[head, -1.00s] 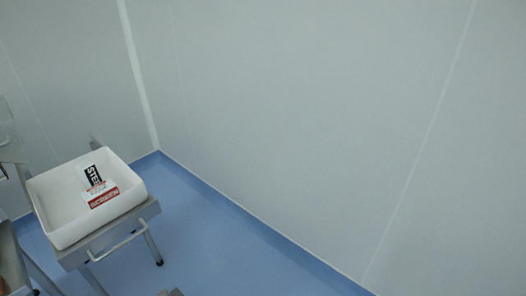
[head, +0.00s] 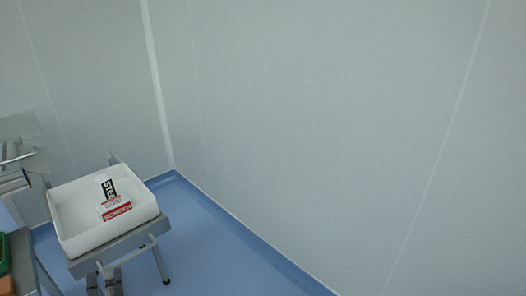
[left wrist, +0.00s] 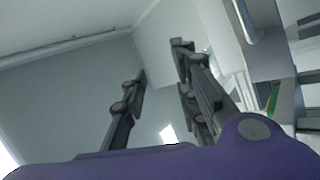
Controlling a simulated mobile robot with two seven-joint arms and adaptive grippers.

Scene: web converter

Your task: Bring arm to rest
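My left gripper (head: 104,274) shows at the bottom left of the head view, its dark fingertips in front of the metal stand. In the left wrist view the left gripper (left wrist: 160,68) has its two fingers apart, with nothing between them but the pale wall behind. My right gripper is in neither view.
A white tray (head: 75,238) holding white, red and black printed packs (head: 116,208) sits on a metal stand (head: 150,228). Metal equipment (head: 18,160) and a green item (head: 4,254) stand at the left edge. Blue floor (head: 215,250) is clear right of the stand, up to the pale wall (head: 320,120).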

